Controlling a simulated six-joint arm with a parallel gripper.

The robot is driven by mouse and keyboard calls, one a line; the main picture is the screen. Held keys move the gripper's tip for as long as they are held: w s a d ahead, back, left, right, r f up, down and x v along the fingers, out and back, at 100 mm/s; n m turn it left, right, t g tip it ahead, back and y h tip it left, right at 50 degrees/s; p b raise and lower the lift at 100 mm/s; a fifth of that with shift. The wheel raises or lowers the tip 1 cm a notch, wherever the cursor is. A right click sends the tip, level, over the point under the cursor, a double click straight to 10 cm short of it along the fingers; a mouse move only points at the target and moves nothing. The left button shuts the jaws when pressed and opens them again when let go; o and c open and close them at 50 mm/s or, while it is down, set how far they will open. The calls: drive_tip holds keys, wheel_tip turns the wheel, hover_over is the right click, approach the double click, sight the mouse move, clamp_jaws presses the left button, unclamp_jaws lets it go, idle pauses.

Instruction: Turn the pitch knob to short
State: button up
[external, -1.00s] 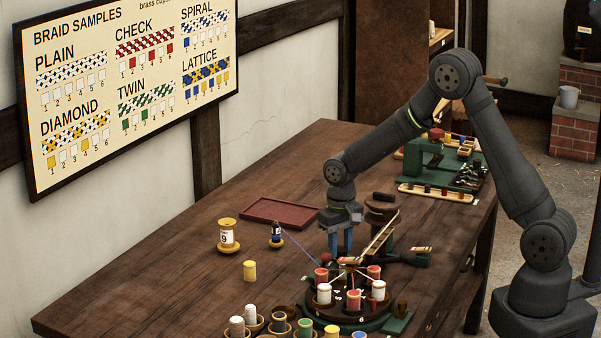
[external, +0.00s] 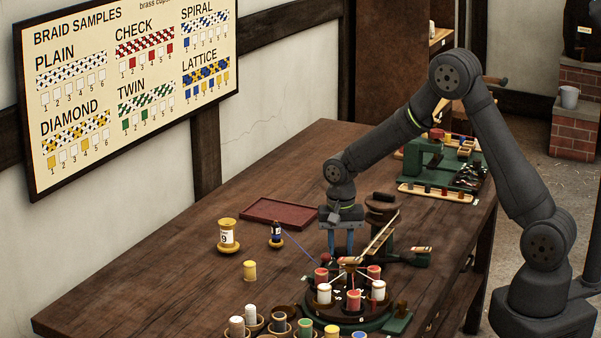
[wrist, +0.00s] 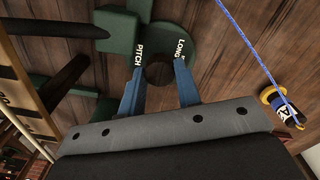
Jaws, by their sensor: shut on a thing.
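The pitch knob (wrist: 159,73) is a dark round piece on a green disc (wrist: 205,37) in the wrist view. The word PITCH is to its left and LONG to its upper right on the green metal. I cannot see a SHORT mark. My gripper (wrist: 160,76) has its two blue fingers on opposite sides of the knob and is shut on it. In the external view my gripper (external: 341,251) points down behind the round braiding table (external: 349,319). The knob is hidden or too small to make out there.
A blue thread runs from a small dark spool (external: 277,230), also in the wrist view (wrist: 285,107), toward the braider. A wooden bar (external: 379,236) rises right of my fingers. Red and white bobbins stand in front. A red tray (external: 280,212) lies at the back left.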

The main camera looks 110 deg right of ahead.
sight(339, 249)
drive_tip(key=shift+d, duration=0.1)
drive_tip(key=o, duration=1)
drive_tip(key=shift+c, duration=0.2)
drive_tip(key=shift+r, duration=0.1)
wheel_tip(339, 249, up, 17)
drive_tip(key=shift+r, duration=0.15)
drive_tip(key=shift+w, duration=0.1)
wheel_tip(339, 249, down, 18)
drive_tip(key=shift+r, duration=0.2)
idle(0.5)
